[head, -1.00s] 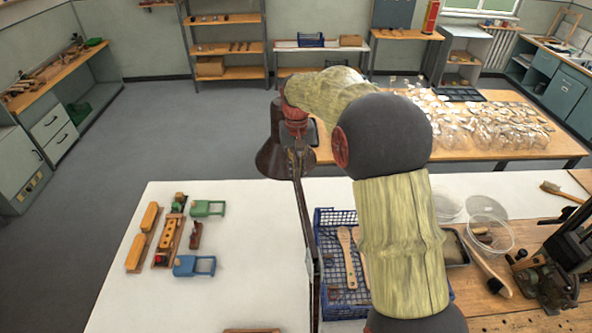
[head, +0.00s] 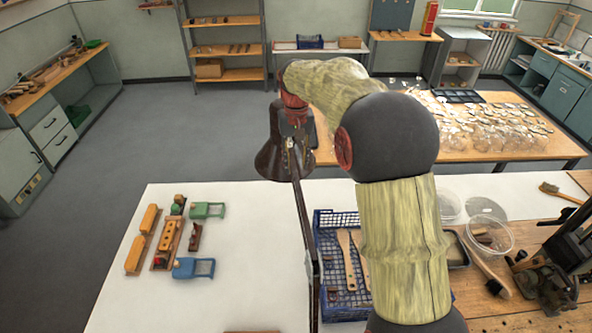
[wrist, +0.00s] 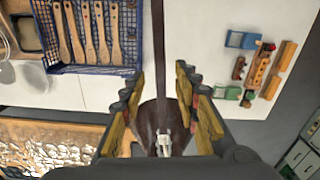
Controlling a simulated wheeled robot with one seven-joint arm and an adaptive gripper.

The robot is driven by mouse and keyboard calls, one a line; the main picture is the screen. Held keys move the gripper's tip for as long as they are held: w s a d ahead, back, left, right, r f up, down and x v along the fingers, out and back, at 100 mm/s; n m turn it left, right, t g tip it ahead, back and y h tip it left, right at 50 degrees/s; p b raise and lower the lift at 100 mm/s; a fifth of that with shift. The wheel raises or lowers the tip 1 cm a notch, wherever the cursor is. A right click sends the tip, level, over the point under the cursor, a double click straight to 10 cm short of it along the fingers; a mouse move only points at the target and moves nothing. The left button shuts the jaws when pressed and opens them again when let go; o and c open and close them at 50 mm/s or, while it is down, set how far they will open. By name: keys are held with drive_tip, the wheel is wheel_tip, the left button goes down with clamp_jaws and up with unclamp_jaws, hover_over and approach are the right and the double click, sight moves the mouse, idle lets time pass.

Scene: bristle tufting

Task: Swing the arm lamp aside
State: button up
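The arm lamp has a dark brown bell-shaped shade (head: 268,160) and a thin dark arm (head: 305,222) that runs over the white table beside the blue crate. In the wrist view the lamp's arm (wrist: 157,50) runs up the middle and its shade (wrist: 150,115) lies between my fingers. My gripper (wrist: 161,85) is open, with its fingers on either side of the lamp and visible gaps beside the lamp's arm. In the head view my gripper (head: 296,120) is at the top of the shade, partly hidden by my wrist. Whether anything touches is unclear.
A blue crate (head: 325,218) with wooden brush handles stands right of the lamp's arm. Wooden blocks and blue and green parts lie left on the white table (head: 250,270). Clear tubs (head: 488,236) stand at right. A wooden table (head: 465,152) with clear containers is behind.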

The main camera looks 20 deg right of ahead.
wheel_tip(320, 180, up, 8)
drive_tip(key=shift+f, duration=0.1)
idle(0.6)
